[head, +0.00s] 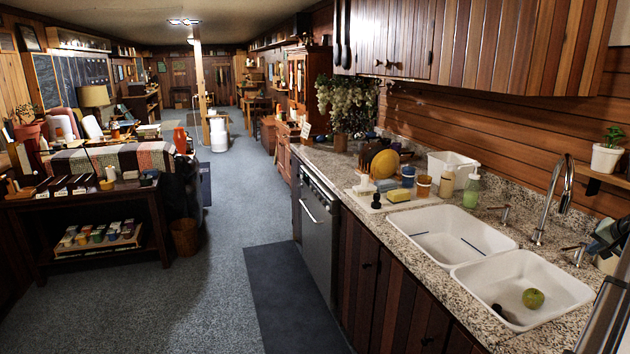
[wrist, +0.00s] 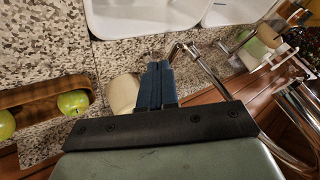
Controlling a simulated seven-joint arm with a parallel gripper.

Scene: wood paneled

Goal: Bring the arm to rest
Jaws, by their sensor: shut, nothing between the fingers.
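My gripper (wrist: 157,66) shows in the wrist view with its two dark blue fingers together and nothing between them. It is over the speckled granite counter (wrist: 45,65), beside the base of the chrome faucet (wrist: 195,62) and near a beige round object (wrist: 122,92) that the fingers partly hide. In the head view, a dark bluish shape at the right edge, behind the sink, may be part of my gripper, but I cannot tell. Most of my arm is out of view there.
A wooden tray (wrist: 40,95) with green apples (wrist: 73,103) lies on the counter. A soap bottle (head: 472,188) and dishes stand beyond the sink. The carpeted aisle (head: 225,260) is open.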

